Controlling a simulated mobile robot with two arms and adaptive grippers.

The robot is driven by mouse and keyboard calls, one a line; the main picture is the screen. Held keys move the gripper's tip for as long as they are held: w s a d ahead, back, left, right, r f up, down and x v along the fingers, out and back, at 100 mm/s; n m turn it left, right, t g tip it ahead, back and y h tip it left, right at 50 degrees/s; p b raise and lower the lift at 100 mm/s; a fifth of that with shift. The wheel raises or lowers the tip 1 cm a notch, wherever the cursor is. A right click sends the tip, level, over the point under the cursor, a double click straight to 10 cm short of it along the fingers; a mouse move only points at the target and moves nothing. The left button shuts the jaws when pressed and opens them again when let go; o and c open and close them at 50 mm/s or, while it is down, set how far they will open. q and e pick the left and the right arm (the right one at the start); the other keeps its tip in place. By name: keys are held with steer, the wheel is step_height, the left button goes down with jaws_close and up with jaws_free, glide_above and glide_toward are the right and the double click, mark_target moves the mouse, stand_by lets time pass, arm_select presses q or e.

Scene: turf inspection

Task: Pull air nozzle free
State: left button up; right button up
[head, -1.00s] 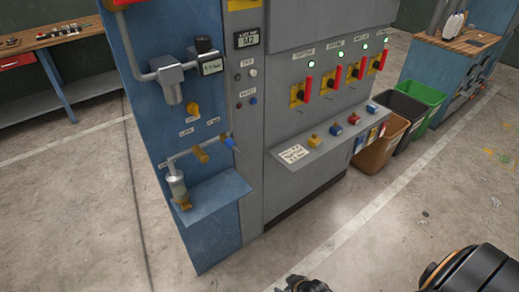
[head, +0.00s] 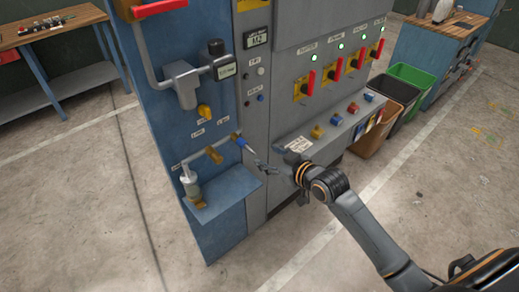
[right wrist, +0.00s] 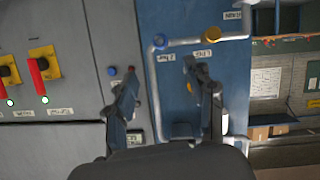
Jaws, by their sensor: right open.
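The air nozzle (head: 241,142) is blue with a thin pale tip. My left gripper is not in view.
A blue shelf (head: 230,195) juts out below the pipe, with a small canister (head: 191,184) above it. A yellow knob (head: 204,111) is above the nozzle. A sloped console (head: 325,132) with buttons is at the right. Bins (head: 370,130) stand beyond it.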

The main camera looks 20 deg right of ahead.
mark_target(247, 147)
steer(key=p+x, duration=0.1)
steer(key=x, duration=1.1)
steer(key=shift+w+a+f, duration=0.15)
steer(key=shift+w+f, duration=0.05)
steer(key=shift+w, duration=0.1)
steer(key=shift+c, duration=0.4)
jaws_close()
